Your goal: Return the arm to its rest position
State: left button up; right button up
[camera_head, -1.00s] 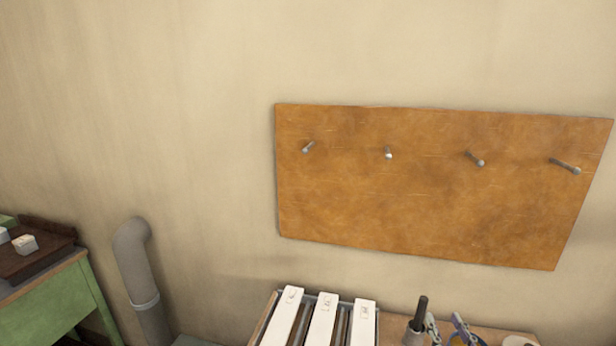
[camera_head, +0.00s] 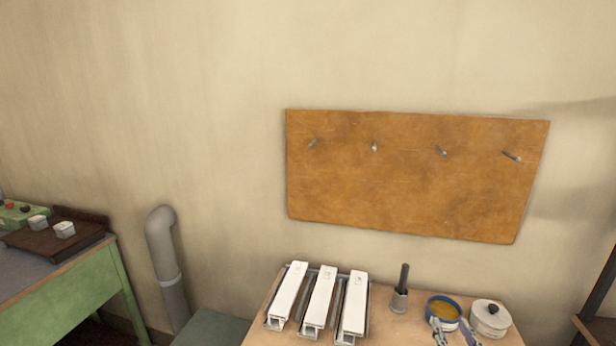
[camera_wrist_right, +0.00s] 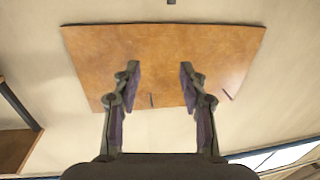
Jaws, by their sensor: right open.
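My right gripper (camera_head: 451,329) shows at the bottom edge of the head view, fingertips up, in front of a blue-rimmed tin. In the right wrist view, my right gripper (camera_wrist_right: 157,72) has its two fingers wide apart, with nothing between them. The brown board (camera_wrist_right: 100,60) on the wall lies beyond the fingers there. Most of the right arm is out of the head view. My left gripper is in neither current view.
The wooden bench (camera_head: 385,325) holds white profiles (camera_head: 322,295) in a rack, a dark-handled tool in a grey holder (camera_head: 399,300), the blue tin (camera_head: 440,309) and a lidded white pot (camera_head: 490,318). The pegged board (camera_head: 410,190) hangs behind. A green table (camera_head: 75,300) and grey pipe (camera_head: 163,260) stand left.

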jog(key=s+d+f+m+g+h, duration=0.25)
jog(key=s+f+g, duration=0.35)
jog(key=f, duration=0.4)
jog(key=s+a+f+n+g+y, duration=0.4)
jog(key=s+a+f+g, duration=0.35)
jog(key=s, duration=0.25)
jog(key=s+d+f+g+b, duration=0.1)
jog(key=s+f+b, duration=0.15)
jog(key=f, duration=1.45)
jog(key=s+d+f+g+b, duration=0.1)
jog(key=f+b, duration=0.2)
jog(key=f, duration=1.4)
pick_arm(q)
notch_tip(320, 180, down, 10)
jog(key=w+b, duration=0.1)
jog(key=b, duration=0.3)
jog(key=shift+w+r, duration=0.25)
jog(key=shift+w, duration=0.05)
pick_arm(e)
jog(key=s+d+f, duration=0.1)
jog(key=s+f, duration=1.6)
jog(key=f, duration=0.1)
jog(key=shift+s+g, duration=0.35)
jog(key=shift+g, duration=0.1)
